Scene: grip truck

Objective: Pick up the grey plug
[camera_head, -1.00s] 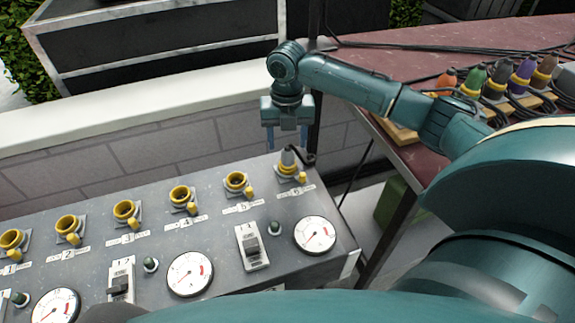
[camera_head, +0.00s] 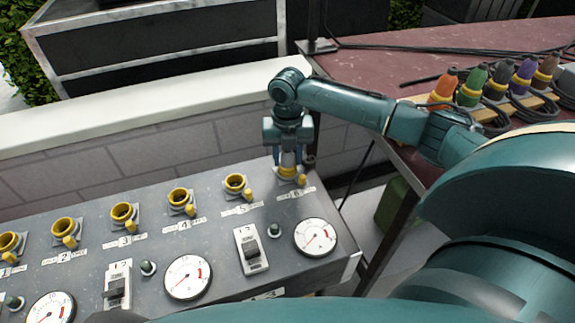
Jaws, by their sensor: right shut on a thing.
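The grey plug (camera_head: 288,158) sits upright in the yellow socket marked 6, at the right end of the grey panel (camera_head: 213,218). My right gripper (camera_head: 287,162) points down over it and is shut on it. The fingers cover most of the plug, and the yellow ring of the socket shows just below them. My left gripper is not in view.
A red table (camera_head: 420,62) at the right holds several coloured plugs (camera_head: 472,88) and black cables.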

